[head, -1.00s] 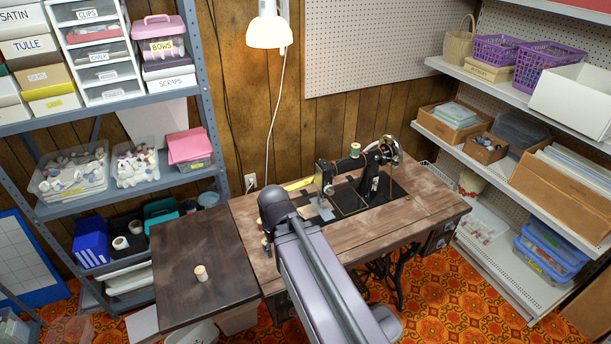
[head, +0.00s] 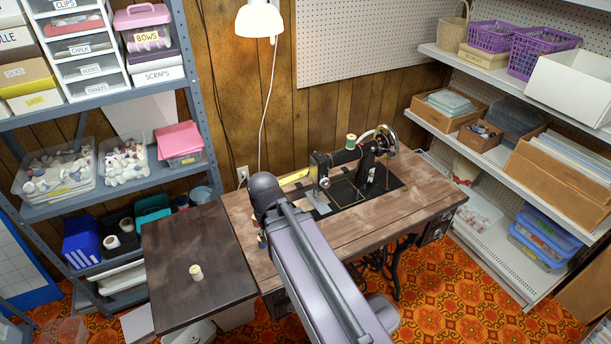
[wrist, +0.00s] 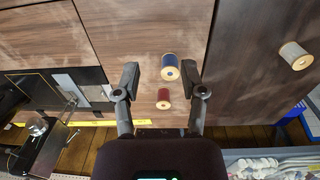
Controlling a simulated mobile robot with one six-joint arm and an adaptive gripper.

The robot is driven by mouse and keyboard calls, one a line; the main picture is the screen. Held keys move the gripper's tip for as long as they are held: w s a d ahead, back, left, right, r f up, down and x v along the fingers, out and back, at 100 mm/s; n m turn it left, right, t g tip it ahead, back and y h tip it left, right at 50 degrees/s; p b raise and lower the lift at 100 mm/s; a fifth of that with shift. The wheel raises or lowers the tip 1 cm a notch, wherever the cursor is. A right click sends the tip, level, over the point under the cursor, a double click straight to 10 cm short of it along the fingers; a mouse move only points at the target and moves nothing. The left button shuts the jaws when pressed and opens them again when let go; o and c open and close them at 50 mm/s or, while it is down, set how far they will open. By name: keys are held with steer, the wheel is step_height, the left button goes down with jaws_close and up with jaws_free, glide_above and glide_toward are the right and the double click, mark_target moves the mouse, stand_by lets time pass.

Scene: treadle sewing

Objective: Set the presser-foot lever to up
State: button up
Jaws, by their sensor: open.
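The black sewing machine (head: 352,164) stands at the back of the wooden table (head: 310,232), with its needle end toward the left. Its head end also shows at the lower left of the wrist view (wrist: 45,142). I cannot make out the presser-foot lever or its position. My gripper (wrist: 160,82) is open and empty, to the side of the machine's needle end. A blue spool (wrist: 171,68) and a red spool (wrist: 164,99) show between its fingers in the wrist view, on the tabletop, not gripped. In the head view my arm hides the gripper.
A side table (head: 205,250) holds one pale spool (head: 196,272). A yellow strip (wrist: 98,123) lies along the table's back edge. A lamp (head: 259,20) hangs above. Shelves stand on both sides. The tabletop in front of the machine is mostly clear.

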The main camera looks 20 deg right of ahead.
mark_target(309, 172)
steer(key=w+d+f+n+h+b, duration=0.1)
steer(key=w+d+h+b, duration=0.1)
steer(key=w, duration=0.2)
steer(key=w+d+f+n+h+b, duration=0.2)
steer(key=w+d+h+b, duration=0.1)
steer(key=w, duration=0.1)
steer(key=w+d+f+n+h+b, duration=0.1)
steer(key=w+d+n+h+b, duration=0.1)
steer(key=w, duration=0.3)
steer(key=shift+d+f+b, duration=0.35)
steer(key=shift+f+b, duration=0.05)
steer(key=shift+b, duration=0.35)
steer(key=w+d+r+n+t+h+b, duration=0.1)
steer(key=w+r+n+h+b, duration=0.2)
steer(key=w+h+b, duration=0.3)
steer(key=shift+w+d+n+h, duration=0.4)
steer(key=shift+w+n+h, duration=0.35)
steer(key=shift+w, duration=1.9)
steer(key=shift+d+f+b, duration=0.1)
steer(key=shift+d+b, duration=0.05)
steer(key=shift+b, duration=0.15)
steer(key=b+x, duration=0.3)
steer(key=x, duration=1)
steer(key=shift+w+d+f+b, duration=0.1)
steer(key=shift+d+f+b, duration=0.05)
steer(key=shift+d+b, duration=0.2)
